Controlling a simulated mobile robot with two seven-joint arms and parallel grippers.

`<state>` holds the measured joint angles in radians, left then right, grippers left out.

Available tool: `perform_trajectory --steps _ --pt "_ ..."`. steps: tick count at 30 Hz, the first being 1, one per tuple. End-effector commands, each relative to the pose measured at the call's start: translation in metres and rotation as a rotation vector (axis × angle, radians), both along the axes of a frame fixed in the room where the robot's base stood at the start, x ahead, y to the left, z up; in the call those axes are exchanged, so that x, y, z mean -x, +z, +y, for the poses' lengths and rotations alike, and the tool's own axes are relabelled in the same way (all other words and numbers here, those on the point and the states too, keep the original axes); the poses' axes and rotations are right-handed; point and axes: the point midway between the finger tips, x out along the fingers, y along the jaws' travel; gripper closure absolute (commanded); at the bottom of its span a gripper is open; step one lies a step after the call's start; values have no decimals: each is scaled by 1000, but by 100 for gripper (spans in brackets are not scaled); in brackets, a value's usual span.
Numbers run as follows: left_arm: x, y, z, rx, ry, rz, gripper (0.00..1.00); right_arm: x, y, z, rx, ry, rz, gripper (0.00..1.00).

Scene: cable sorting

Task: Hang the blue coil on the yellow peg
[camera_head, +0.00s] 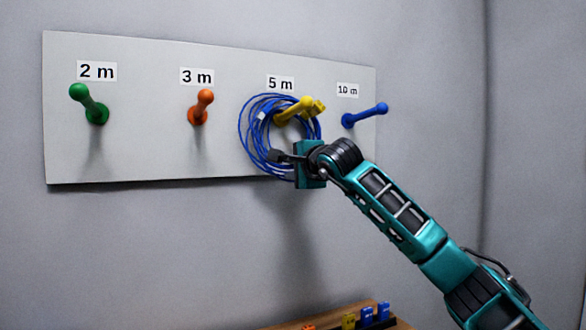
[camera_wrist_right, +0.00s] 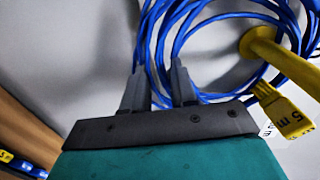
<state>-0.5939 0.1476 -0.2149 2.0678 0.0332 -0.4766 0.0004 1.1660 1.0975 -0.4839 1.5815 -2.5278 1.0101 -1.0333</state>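The blue coil (camera_head: 244,132) is in front of the pegboard under the "5 m" label, its loops around the yellow peg (camera_head: 290,112). Whether its top strands rest on the peg I cannot tell. The coil also shows in the right wrist view (camera_wrist_right: 217,18), with the yellow peg (camera_wrist_right: 275,50) passing through its loop. My left gripper is not in view.
The pegboard (camera_head: 150,150) also carries a green peg (camera_head: 90,103), an orange peg (camera_head: 201,107) and a blue peg (camera_head: 365,115), all bare. A wooden surface (camera_head: 325,318) with small coloured tags lies low in front. The wall below the board is clear.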

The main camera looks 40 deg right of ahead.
Motion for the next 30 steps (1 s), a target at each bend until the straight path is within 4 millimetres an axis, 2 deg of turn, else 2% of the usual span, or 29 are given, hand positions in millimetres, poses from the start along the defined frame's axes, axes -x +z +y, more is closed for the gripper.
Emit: perform_trajectory --steps 1,9,19,23,30 --pt "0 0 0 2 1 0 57 0 1 0 1 0 -2 69" --pt "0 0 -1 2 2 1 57 0 1 0 1 0 -2 44" --pt "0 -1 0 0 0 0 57 4 0 1 1 0 0 44" --pt "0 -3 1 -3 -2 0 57 18 2 5 3 -2 0 44" --pt "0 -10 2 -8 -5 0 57 63 8 19 7 -2 -1 44"
